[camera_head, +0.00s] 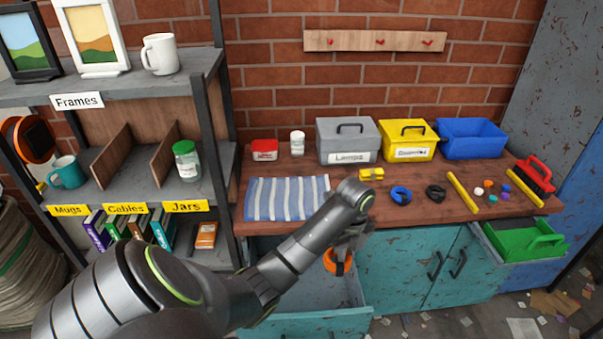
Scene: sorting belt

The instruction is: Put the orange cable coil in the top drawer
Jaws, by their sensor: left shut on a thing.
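The orange cable coil (338,266) hangs from my left gripper (344,249), which is shut on it. The arm comes in from the lower left and reaches over an open teal drawer (310,322) at the left end of the workbench. The coil appears above the drawer's grey interior, near its right side; its exact height over the drawer floor is hard to tell. My arm hides part of the drawer's left side. My right gripper is not in view.
The wooden worktop (300,225) overhangs the drawer's back. On it lie a striped cloth (286,198), a blue coil (401,195), a black coil (436,193) and labelled boxes (347,141). A shelf rack (205,140) stands left.

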